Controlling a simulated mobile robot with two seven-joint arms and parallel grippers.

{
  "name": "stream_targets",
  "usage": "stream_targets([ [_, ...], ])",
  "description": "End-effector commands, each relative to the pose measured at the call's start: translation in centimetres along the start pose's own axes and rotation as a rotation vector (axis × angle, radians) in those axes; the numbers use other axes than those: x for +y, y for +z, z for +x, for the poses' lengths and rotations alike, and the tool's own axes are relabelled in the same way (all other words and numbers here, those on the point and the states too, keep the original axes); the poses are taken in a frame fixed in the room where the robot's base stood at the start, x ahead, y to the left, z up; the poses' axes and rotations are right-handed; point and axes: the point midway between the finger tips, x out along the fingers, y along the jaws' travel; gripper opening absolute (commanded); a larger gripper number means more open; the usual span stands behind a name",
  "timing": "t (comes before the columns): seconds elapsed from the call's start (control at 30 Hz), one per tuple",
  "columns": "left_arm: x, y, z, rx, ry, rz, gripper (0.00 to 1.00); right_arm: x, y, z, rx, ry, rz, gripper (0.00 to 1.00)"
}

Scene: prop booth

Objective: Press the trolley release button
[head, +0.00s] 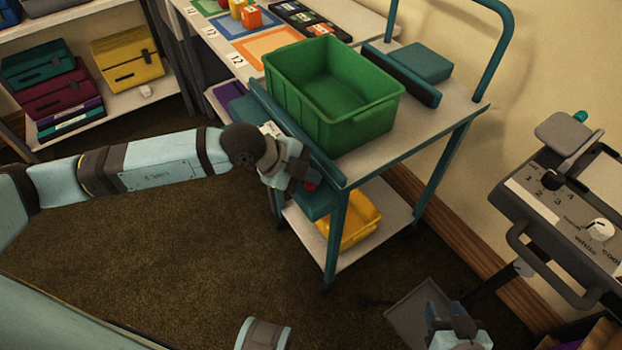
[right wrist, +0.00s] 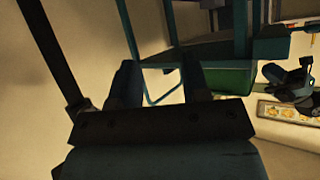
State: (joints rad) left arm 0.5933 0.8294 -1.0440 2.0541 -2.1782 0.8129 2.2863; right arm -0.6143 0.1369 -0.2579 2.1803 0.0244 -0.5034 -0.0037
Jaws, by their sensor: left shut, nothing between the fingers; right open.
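The trolley (head: 462,102) stands at centre right in the head view, with teal posts and a pale top. A small red button (head: 312,186) shows on a teal box (head: 318,205) below the trolley's top, at its near left side. My left gripper (head: 301,180) is shut and empty, right beside the button and partly covering it. I cannot tell whether it touches. My right gripper (head: 452,332) is low at the right, away from the button. Its two fingers stand apart and empty in the right wrist view (right wrist: 162,85).
A green crate (head: 335,121) sits on the trolley's top and a yellow bin (head: 362,218) on its lower shelf. A control stand (head: 542,200) is at the right. A shelf (head: 160,92) with coloured boxes is at the back left. The carpet at front left is clear.

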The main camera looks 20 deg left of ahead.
Motion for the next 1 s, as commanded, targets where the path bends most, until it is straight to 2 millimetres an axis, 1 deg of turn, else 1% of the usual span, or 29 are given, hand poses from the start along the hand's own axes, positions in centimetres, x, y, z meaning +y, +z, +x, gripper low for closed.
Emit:
stream_targets([
  [0.03,-0.2,-0.2,-0.3,-0.001,0.001,-0.001,0.00,0.0,-0.5,-0.3,0.000,0.000,0.000,0.43],
  [0.2,-0.7,-0.7,-1.0,-0.001,0.001,-0.002,0.00,-0.1,-1.2,-0.7,0.001,0.000,0.000,0.43],
  [0.63,-0.9,-0.8,-1.2,0.000,0.000,0.000,0.00,-0.1,-1.6,-0.8,0.003,-0.001,-0.001,0.43],
  [1.0,-2.7,-2.7,-3.7,0.001,0.000,0.000,0.00,-0.3,-4.4,-2.5,0.002,0.000,0.000,0.43],
])
